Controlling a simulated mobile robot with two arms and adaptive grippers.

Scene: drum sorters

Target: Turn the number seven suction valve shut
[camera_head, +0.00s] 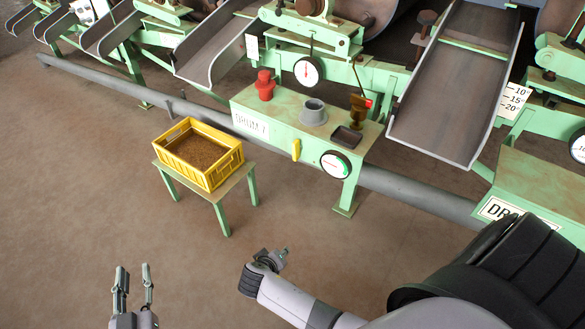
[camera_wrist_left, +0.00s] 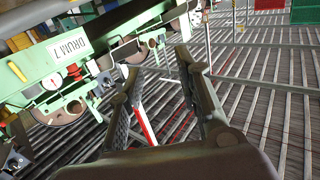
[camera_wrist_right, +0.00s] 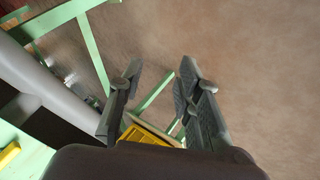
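The drum seven panel (camera_head: 252,124) is a green console with a "DRUM 7" plate. A yellow lever (camera_head: 296,149), likely the suction valve handle, stands about upright on its front, left of a round gauge (camera_head: 335,164). My left gripper (camera_head: 133,272) is at the lower left of the head view, open and empty, well away from the lever. Its fingers are apart in the left wrist view (camera_wrist_left: 159,65). My right gripper (camera_head: 279,256) is below the console, apart from the lever; the right wrist view shows its fingers open and empty (camera_wrist_right: 160,68).
A yellow crate (camera_head: 233,163) of brown grain stands on a small green table (camera_head: 217,197) left of the console. A grey pipe (camera_head: 408,187) runs low behind. A red knob (camera_head: 264,85) and a grey cup (camera_head: 313,112) sit on top. The floor in front is clear.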

